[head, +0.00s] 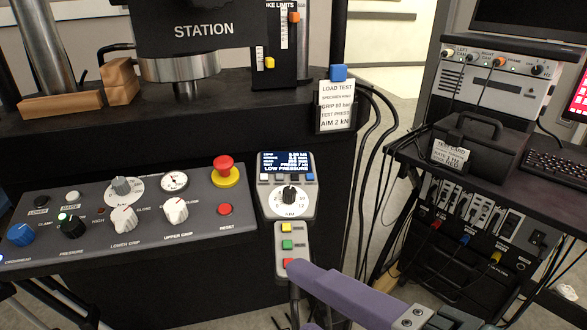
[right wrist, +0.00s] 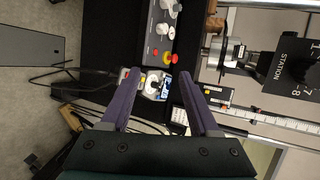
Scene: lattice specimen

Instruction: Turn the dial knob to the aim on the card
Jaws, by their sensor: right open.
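The dial knob (head: 290,194) is a small black knob with a white pointer mark on a round white scale. It sits on a grey handset below a lit blue display (head: 287,162) reading LOW PRESSURE. The pointer is roughly upward; the exact number is too small to tell. The card (head: 335,103) reads LOAD TEST, GRIP, TEST PRESS and AIM 2 kN. My right gripper (right wrist: 161,75) is open and empty, with the handset showing between its purple fingers in the right wrist view. In the head view a purple finger (head: 340,294) is below the knob. My left gripper is out of view.
Yellow, green and red buttons (head: 287,244) run below the dial; the purple fingertip overlaps the red one, contact unclear. Left is a control panel (head: 100,240) with knobs and a red emergency button (head: 223,168). Black cables hang to the right, beside an equipment cart (head: 470,190).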

